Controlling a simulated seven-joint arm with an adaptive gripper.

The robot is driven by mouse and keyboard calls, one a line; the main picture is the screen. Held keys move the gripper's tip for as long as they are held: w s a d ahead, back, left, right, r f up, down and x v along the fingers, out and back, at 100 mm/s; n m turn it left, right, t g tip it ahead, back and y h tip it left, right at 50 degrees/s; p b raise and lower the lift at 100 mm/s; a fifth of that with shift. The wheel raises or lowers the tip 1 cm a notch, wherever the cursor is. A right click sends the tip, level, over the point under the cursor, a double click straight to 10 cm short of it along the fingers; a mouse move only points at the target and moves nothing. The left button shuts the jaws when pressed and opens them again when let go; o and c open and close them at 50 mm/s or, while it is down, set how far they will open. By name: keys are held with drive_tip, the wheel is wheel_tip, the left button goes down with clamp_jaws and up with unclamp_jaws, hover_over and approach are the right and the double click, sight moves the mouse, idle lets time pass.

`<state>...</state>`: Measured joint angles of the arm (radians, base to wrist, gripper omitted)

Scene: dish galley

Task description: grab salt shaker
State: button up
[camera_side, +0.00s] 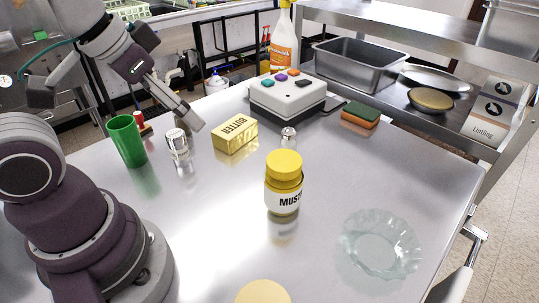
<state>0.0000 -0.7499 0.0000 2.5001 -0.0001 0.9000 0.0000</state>
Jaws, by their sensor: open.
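Two small shakers with silvery tops stand on the steel table. One shaker (177,141) is at the left, between the green cup and the butter. The other shaker (289,137) is behind the mustard jar. I cannot tell from the labels which one holds salt. My gripper (188,114) is open and points down to the right. In the picture it is just above the left shaker and left of the butter. No thing is seen held in it. The gap between its fingers is partly hidden by its own near finger.
A green cup (127,141), a gold butter block (235,135) and a yellow mustard jar (284,184) stand nearby. A white button box (287,97) and a sponge (360,115) are behind. A glass dish (381,246) is front right.

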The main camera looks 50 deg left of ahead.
drive_tip(key=m+g+h, duration=0.1)
drive_tip(key=m+h, duration=0.1)
drive_tip(key=m, duration=0.2)
approach(286, 129)
drive_tip(key=shift+g, duration=0.3)
drive_tip(key=x, duration=1.1)
drive_tip(key=shift+w+f, duration=0.15)
drive_tip(key=shift+w, duration=0.2)
drive_tip(key=shift+c, duration=0.3)
clamp_jaws()
